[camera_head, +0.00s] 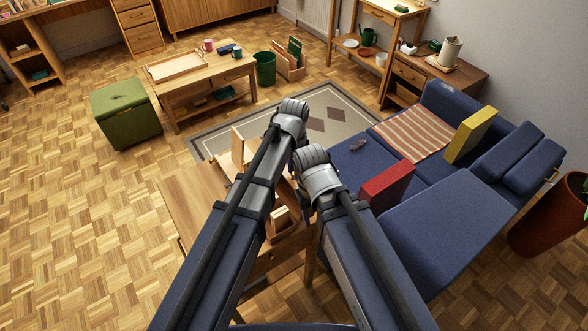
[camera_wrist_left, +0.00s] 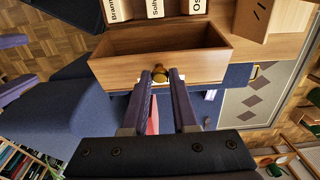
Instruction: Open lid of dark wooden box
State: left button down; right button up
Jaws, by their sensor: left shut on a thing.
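In the left wrist view, my left gripper (camera_wrist_left: 160,78) is shut on a small brass knob (camera_wrist_left: 162,70). The knob is on the front of a light-brown wooden drawer or box (camera_wrist_left: 205,68), which is open at the top and looks empty inside. White labels, partly cut off, show behind it at the top edge. I cannot make out a dark wooden box with a lid. In the head view my raised arm links hide much of the wooden table (camera_head: 185,195) and my left fingers; a wooden piece (camera_head: 280,215) shows between the arms. My right gripper is not visible.
A blue sofa (camera_head: 435,225) with a red cushion (camera_head: 388,185) and a yellow cushion (camera_head: 470,134) stands close on the right. A grey rug (camera_head: 335,112), a low table (camera_head: 195,80) and a green stool (camera_head: 125,112) lie beyond. Open parquet is on the left.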

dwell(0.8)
pick_arm(q)
jog(key=shift+t+h, duration=0.4)
jog(key=shift+h, duration=0.2)
jog(key=s+a, duration=0.2)
jog(key=a, duration=0.1)
jog(key=s+a+r, duration=0.1)
jog(key=shift+a+p, duration=0.3)
jog(key=shift+p, duration=0.1)
jog(key=c, duration=0.7)
grip_release()
jog(key=r+p, duration=0.7)
jog(key=shift+s+a+r+p, duration=0.3)
jog(key=shift+a+r+p, duration=0.05)
jog(key=shift+a+p, duration=0.05)
